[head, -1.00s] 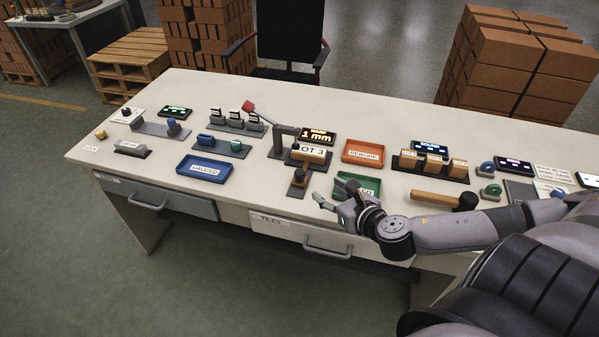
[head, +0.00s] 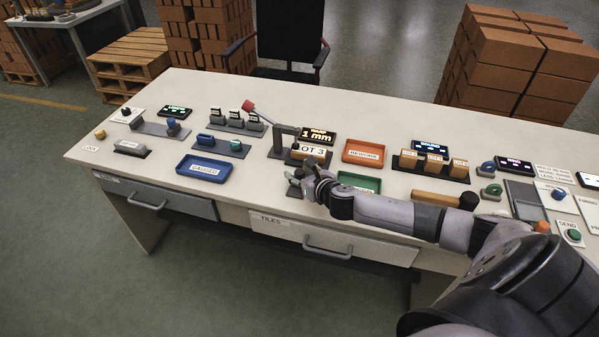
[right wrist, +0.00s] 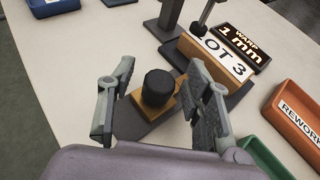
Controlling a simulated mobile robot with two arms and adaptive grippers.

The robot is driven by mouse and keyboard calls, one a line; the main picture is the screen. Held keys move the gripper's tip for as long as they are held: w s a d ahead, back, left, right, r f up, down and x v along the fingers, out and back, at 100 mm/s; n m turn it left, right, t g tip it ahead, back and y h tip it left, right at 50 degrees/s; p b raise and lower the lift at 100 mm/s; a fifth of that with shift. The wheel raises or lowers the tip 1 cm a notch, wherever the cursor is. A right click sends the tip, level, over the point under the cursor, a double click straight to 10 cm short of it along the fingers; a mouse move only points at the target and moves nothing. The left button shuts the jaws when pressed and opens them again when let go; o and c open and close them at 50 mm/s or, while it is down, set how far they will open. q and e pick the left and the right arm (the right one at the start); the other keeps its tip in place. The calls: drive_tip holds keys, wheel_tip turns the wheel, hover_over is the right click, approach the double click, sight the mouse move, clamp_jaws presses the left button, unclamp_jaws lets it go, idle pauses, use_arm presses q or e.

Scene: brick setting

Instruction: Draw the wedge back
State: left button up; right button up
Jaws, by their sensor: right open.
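The wedge (right wrist: 170,104) is a tan block with a black knob (right wrist: 158,86) on top. It sits on a dark base plate (right wrist: 146,128) in front of the tan LOT 3 brick (right wrist: 216,62), which also shows in the head view (head: 310,152). My right gripper (right wrist: 163,82) is open, with its fingers on either side of the knob. I cannot tell whether they touch it. In the head view my right gripper (head: 303,178) hides most of the wedge. My left gripper is not in view.
A grey clamp stand (head: 285,138) rises beside the brick, with a WARP 1 mm display (head: 318,135) behind. An orange REWORK tray (head: 363,152) and a green tray (head: 358,181) lie to the right. A blue tray (head: 204,168) lies left; a mallet (head: 435,198) lies right.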

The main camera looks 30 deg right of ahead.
drive_tip(key=shift+w, duration=0.2)
clamp_jaws()
idle(0.6)
drive_tip(key=shift+s+a, duration=0.1)
